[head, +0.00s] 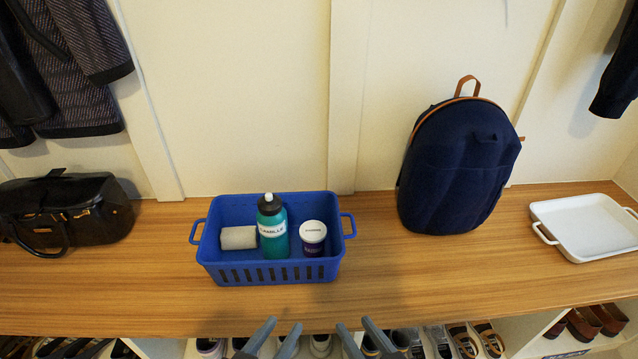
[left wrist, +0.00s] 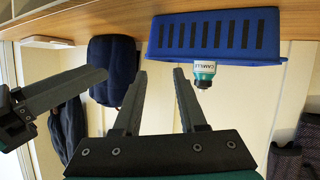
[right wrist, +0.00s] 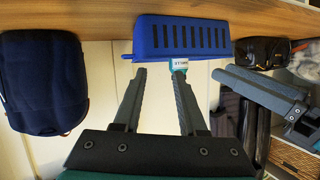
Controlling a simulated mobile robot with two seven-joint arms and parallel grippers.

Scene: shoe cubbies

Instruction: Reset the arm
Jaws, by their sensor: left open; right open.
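My left gripper (head: 275,338) is open and empty in front of the bench's front edge, at the bottom of the head view. My right gripper (head: 364,339) is also open and empty, just to its right. Both stand apart from the blue basket (head: 270,272) on the bench. The basket holds a teal bottle (head: 273,232) with a black cap, a grey rolled item (head: 239,238) and a small white-lidded jar (head: 313,238). The left wrist view shows the left fingers (left wrist: 158,88) spread with nothing between them. The right wrist view shows the right fingers (right wrist: 158,88) likewise.
The wooden bench (head: 120,290) carries a black handbag (head: 68,212) at left, a navy backpack (head: 458,165) right of the basket and a white tray (head: 588,228) at far right. Shoes (head: 462,341) fill cubbies below. Jackets (head: 75,75) hang at upper left.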

